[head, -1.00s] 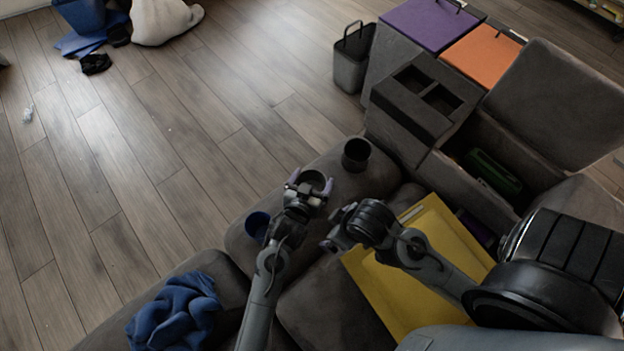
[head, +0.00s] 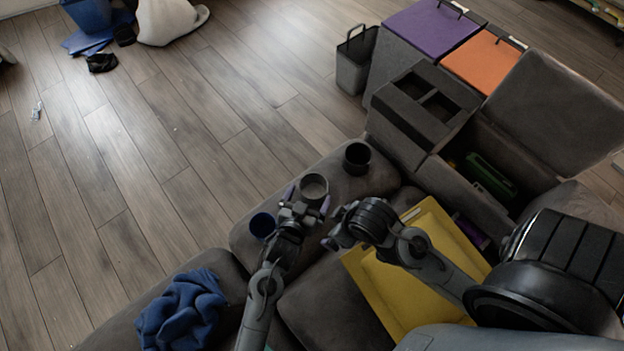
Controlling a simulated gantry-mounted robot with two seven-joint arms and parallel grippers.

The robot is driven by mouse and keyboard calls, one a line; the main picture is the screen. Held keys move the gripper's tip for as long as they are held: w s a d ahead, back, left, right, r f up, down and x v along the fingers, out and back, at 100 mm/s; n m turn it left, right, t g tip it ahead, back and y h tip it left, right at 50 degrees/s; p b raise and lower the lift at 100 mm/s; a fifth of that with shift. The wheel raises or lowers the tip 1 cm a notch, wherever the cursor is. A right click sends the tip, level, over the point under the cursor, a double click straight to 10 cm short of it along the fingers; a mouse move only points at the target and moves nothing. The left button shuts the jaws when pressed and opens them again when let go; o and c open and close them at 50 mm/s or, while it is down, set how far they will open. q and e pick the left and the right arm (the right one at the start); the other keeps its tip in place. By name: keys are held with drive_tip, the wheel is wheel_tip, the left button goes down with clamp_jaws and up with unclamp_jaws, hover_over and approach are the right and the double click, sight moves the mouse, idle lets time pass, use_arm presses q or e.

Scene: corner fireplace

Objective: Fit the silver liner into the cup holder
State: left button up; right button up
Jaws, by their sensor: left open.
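The silver liner (head: 314,186) is a round grey cup on the grey sofa seat. My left gripper (head: 307,198) is open at the liner's near side, with its purple-tipped fingers spread to either side; whether they touch it I cannot tell. The cup holder appears to be the dark console block (head: 402,110) with two square wells, at the upper right beside the seat. Both wells look empty. My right gripper (head: 334,236) is to the right of the left one, above the seat near the yellow tray; its fingers are too unclear to read.
A black cup (head: 357,158) stands behind the liner and a blue cup (head: 262,226) to its left. A yellow tray (head: 432,215) lies on the right. An open storage box has a raised lid (head: 552,105). A blue cloth (head: 182,312) lies at front left.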

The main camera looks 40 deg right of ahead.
use_arm(q)
drive_tip(key=p+v, duration=0.1)
drive_tip(key=v, duration=0.4)
drive_tip(key=shift+p, duration=0.35)
